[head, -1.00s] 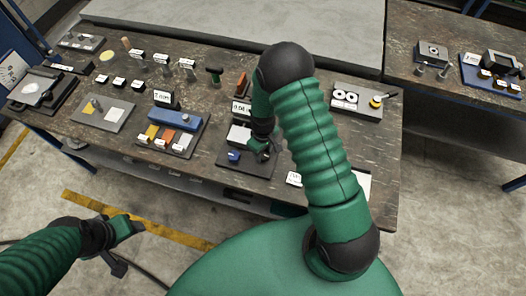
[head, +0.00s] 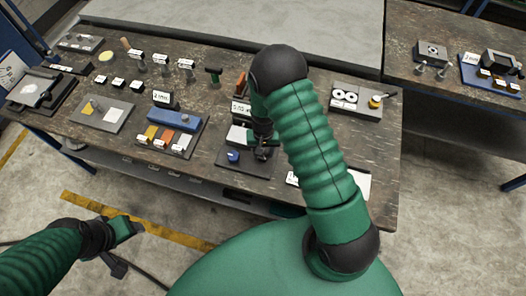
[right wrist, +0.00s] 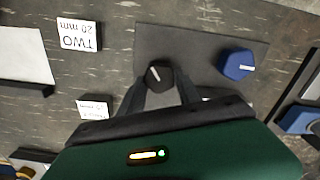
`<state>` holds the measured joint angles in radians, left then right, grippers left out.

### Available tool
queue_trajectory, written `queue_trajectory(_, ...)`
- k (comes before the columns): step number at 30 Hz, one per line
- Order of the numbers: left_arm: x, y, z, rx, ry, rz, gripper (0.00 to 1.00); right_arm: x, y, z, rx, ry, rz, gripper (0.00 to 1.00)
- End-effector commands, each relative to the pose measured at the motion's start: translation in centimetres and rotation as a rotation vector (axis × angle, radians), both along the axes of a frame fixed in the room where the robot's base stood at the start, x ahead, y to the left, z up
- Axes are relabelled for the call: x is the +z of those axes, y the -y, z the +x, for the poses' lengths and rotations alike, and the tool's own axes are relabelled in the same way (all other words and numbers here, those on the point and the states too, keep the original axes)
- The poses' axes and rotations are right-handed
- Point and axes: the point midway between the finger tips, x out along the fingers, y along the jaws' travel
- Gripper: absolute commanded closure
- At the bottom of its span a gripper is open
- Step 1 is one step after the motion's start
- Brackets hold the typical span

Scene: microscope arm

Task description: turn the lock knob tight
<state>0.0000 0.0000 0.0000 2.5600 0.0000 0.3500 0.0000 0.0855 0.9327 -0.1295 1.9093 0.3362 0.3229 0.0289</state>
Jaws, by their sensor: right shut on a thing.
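A black knob (right wrist: 158,74) with a white pointer line stands on a dark plate in the right wrist view. My right gripper (right wrist: 162,84) has a finger on either side of it and is shut on it. A blue knob (right wrist: 237,65), also with a white line, stands to its right on the same plate, apart from the fingers. In the head view the blue knob (head: 233,157) shows left of my right gripper (head: 263,152), whose hand hides the black knob. My left gripper (head: 122,240) hangs empty in front of the bench; its jaws are unclear.
Small labelled blocks, such as one marked TWO 20 mm (right wrist: 79,34), stand close by. A blue box on a tray (head: 175,119) is to the left, and a plate with two white rings (head: 345,97) to the right. A second bench (head: 452,95) is at far right.

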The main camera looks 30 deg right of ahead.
Motion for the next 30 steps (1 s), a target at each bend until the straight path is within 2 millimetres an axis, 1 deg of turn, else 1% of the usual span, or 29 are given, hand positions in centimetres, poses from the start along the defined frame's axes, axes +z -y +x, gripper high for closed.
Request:
queue_trajectory(1, 0.12, 0.00, 0.00, 0.000, 0.000, 0.000, 0.38, 0.36, 0.20, 0.56, -0.042, 0.014, -0.005, 1.00)
queue_trajectory(9, 0.37, 0.00, 0.01, 0.000, 0.000, 0.000, 0.38, 0.40, 0.35, 0.53, -0.293, 0.016, -0.005, 1.00)
queue_trajectory(15, 0.58, 0.00, 0.00, 0.000, 0.000, 0.000, 0.38, 0.43, 0.43, 0.52, -0.448, 0.017, -0.005, 1.00)
queue_trajectory(22, 0.75, 0.00, 0.00, 0.000, 0.000, 0.000, 0.38, 0.42, 0.47, 0.49, -0.568, 0.017, -0.005, 1.00)
queue_trajectory(30, 0.81, 0.00, 0.01, 0.000, 0.000, 0.000, 0.38, 0.39, 0.47, 0.47, -0.627, 0.017, -0.004, 1.00)
